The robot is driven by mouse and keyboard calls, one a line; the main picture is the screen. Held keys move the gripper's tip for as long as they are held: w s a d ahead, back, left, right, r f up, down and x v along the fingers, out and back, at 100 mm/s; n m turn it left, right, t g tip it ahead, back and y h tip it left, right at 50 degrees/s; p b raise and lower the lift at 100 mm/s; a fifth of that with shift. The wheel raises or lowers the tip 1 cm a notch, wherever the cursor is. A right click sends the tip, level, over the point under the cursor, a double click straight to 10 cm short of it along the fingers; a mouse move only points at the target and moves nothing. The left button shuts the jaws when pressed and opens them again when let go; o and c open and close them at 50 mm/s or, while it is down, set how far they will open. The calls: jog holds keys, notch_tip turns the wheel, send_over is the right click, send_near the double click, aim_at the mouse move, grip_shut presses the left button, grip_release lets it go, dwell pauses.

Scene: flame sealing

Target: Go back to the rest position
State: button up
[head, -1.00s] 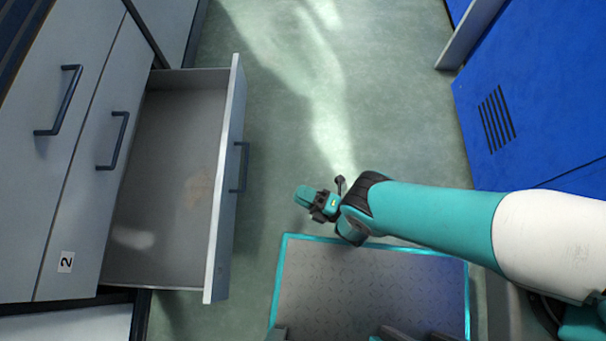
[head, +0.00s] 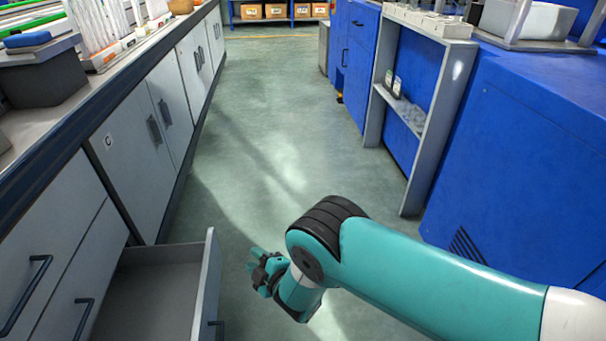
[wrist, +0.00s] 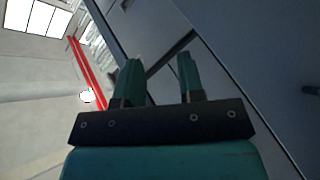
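My gripper (head: 264,270) is low over the floor in the head view, to the right of the open drawer and apart from it. In the wrist view my gripper (wrist: 159,80) has its two teal fingers spread with a clear gap and nothing between them. My teal arm reaches in from the lower right of the head view, bent at a black joint. My gripper's fingers look small and partly blurred in the head view.
The open, empty-looking drawer (head: 150,295) sticks out at lower left from the white cabinets (head: 140,130). Blue cabinets (head: 520,150) and a grey-framed shelf (head: 425,120) stand on the right. The floor aisle (head: 275,120) between is clear. Boxes (head: 277,11) stand at the far end.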

jog(key=w+d+r+m+g+h, duration=0.1)
jog(key=w+d+r+m+h, duration=0.15)
jog(key=r, duration=0.45)
jog(key=w+d+r+m+h, duration=0.1)
jog(key=w+r+m, duration=0.25)
jog(key=r, duration=0.35)
jog(key=s+d+r+m+g+h, duration=0.25)
jog(key=d+r, duration=0.45)
jog(key=r, duration=0.4)
jog(key=s+d+r+m+g, duration=0.3)
jog(key=s+d+r+g, duration=0.2)
jog(key=s+d+r, duration=0.55)
jog(key=s+d+r+m+g, duration=0.1)
jog(key=s+d+r+g, duration=0.15)
jog(key=s, duration=0.65)
jog(key=s+d+r+g, duration=0.1)
jog(key=s+d+r, duration=0.2)
jog(key=s, duration=0.6)
notch_tip(320, 180, up, 31)
jog(key=p, duration=3.1)
jog(key=shift+d+h+p, duration=0.25)
jog(key=shift+h+p, duration=0.05)
jog(key=shift+h, duration=0.1)
jog(key=shift+s+a, duration=0.1)
